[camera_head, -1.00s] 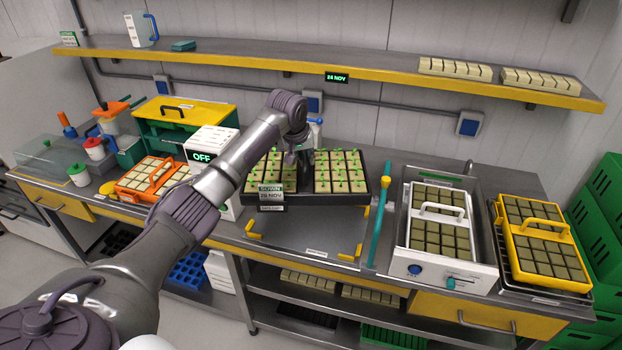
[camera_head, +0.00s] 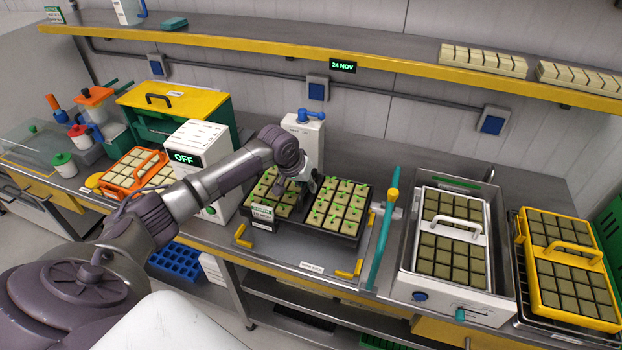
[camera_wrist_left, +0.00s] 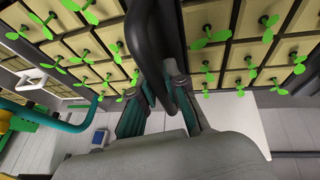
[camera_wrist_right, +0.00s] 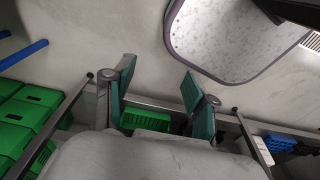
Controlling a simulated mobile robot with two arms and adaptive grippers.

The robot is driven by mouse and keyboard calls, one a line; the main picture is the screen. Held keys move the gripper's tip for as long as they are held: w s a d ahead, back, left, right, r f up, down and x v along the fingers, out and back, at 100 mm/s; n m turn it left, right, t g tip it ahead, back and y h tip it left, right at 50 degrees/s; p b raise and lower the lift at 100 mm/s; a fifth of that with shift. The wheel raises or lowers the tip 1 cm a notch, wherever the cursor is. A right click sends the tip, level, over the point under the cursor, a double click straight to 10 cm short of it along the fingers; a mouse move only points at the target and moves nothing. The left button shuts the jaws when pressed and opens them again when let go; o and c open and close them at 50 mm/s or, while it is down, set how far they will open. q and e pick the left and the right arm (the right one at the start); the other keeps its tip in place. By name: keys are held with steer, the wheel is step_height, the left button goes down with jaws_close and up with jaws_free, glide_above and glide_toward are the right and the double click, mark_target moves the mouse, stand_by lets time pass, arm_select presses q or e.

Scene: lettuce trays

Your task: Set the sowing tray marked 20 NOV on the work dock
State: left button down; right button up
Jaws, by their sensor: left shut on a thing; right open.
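The dark sowing tray (camera_head: 318,235) holds rows of tan plugs with green seedlings and has a white label on its front, too small to read now. My left gripper (camera_head: 303,187) is shut on its dark handle, which also shows in the left wrist view (camera_wrist_left: 152,35). The tray is over the back part of the work dock (camera_head: 285,250), a steel plate with yellow corner brackets. I cannot tell whether it touches the plate. My right gripper (camera_wrist_right: 157,80) is open and empty, away from the bench and outside the head view.
A white box reading OFF (camera_head: 196,137) stands left of the tray. A white dispenser with a blue top (camera_head: 302,140) is behind it. A teal lever (camera_head: 383,240) stands close on the right, then a white-framed plug tray (camera_head: 452,292) and a yellow carrier (camera_head: 547,290).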

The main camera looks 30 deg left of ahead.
mark_target(305, 199)
arm_select(q)
steer(key=f+b, duration=0.1)
steer(key=b, duration=0.1)
steer(key=s+f+b, duration=0.1)
steer(key=f+b, duration=0.1)
steer(key=shift+d+f, duration=0.15)
steer(key=f+b, duration=0.2)
steer(key=b, duration=0.1)
steer(key=shift+w+f, duration=0.25)
steer(key=shift+f, duration=0.15)
steer(key=shift+f+b, duration=0.35)
steer(key=shift+f, duration=0.75)
steer(key=shift+s+p, duration=0.2)
steer(key=shift+p, duration=0.35)
arm_select(e)
step_height(305, 199, down, 7)
steer(key=s+d, duration=0.1)
steer(key=s, duration=0.1)
steer(key=shift+s, duration=0.4)
arm_select(q)
steer(key=shift+s+f, duration=0.15)
steer(key=shift+f, duration=0.4)
arm_select(e)
steer(key=shift+w, duration=0.1)
